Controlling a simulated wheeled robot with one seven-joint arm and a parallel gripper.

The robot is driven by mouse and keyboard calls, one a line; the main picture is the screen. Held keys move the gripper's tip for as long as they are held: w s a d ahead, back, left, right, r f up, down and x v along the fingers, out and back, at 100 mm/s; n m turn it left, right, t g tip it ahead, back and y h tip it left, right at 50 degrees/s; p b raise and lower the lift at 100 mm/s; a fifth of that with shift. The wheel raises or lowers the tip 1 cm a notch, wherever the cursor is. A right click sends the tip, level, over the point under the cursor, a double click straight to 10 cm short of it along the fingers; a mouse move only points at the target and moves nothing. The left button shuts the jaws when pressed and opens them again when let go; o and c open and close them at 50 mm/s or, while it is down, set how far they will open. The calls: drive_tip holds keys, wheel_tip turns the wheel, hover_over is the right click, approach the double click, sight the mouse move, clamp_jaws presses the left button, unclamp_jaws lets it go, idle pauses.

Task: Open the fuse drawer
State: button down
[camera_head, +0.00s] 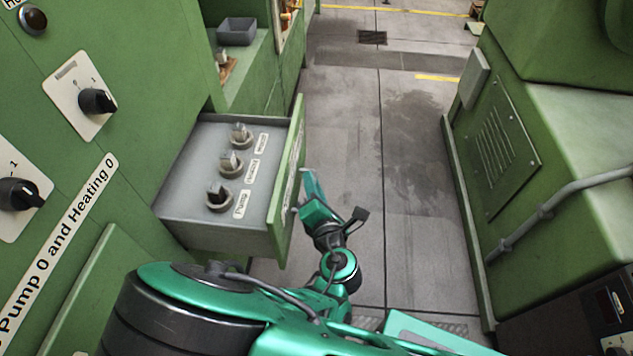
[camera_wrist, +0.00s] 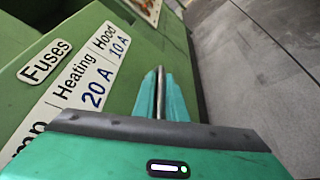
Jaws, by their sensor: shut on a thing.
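The fuse drawer (camera_head: 225,236) stands pulled out from the green cabinet on the left in the head view. Inside it are three fuse holders with labels for pump, heating and hood. Its green front, with the "Fuses" label (camera_wrist: 45,61), shows in the wrist view. My gripper (camera_head: 308,186) is at the outer side of the drawer front. Its fingers (camera_wrist: 160,97) are shut on a grey bar, the drawer handle (camera_wrist: 160,92), mostly hidden between them.
Black knobs (camera_head: 97,101) sit on the green cabinet at left. A green machine with a pipe (camera_head: 560,195) stands at right. The grey floor (camera_head: 405,190) between them is clear. A grey bin (camera_head: 237,31) sits on a ledge behind the drawer.

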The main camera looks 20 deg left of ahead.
drive_tip(key=c, duration=1.8)
unclamp_jaws()
drive_tip(key=shift+w+f, duration=0.15)
drive_tip(key=shift+w, duration=0.05)
drive_tip(key=shift+r, duration=0.2)
